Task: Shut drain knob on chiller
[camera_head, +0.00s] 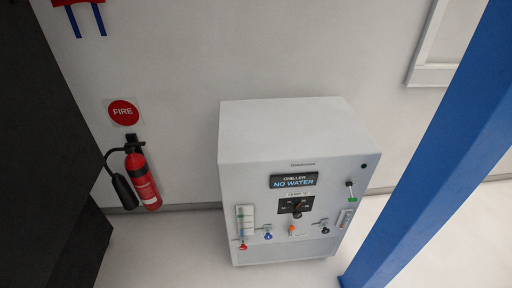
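The chiller (298,150) is a white box standing on the floor near the wall, in the middle of the head view. Its front carries a dark display (293,181) reading "CHILLER NO WATER" and a black temperature dial (296,206). Along the lower front are a red knob (243,247), a blue knob (268,236), an orange knob (292,228) and a black knob (325,230). A green-tipped lever (351,198) is at the upper right of the front. I cannot tell which knob is the drain or how it is set. Neither gripper is in view.
A red fire extinguisher (142,178) hangs on the wall at left under a round fire sign (123,112). A blue post (440,150) slants close by the chiller's right side. A dark block (45,130) fills the left edge. Pale floor is clear in front-left of the chiller.

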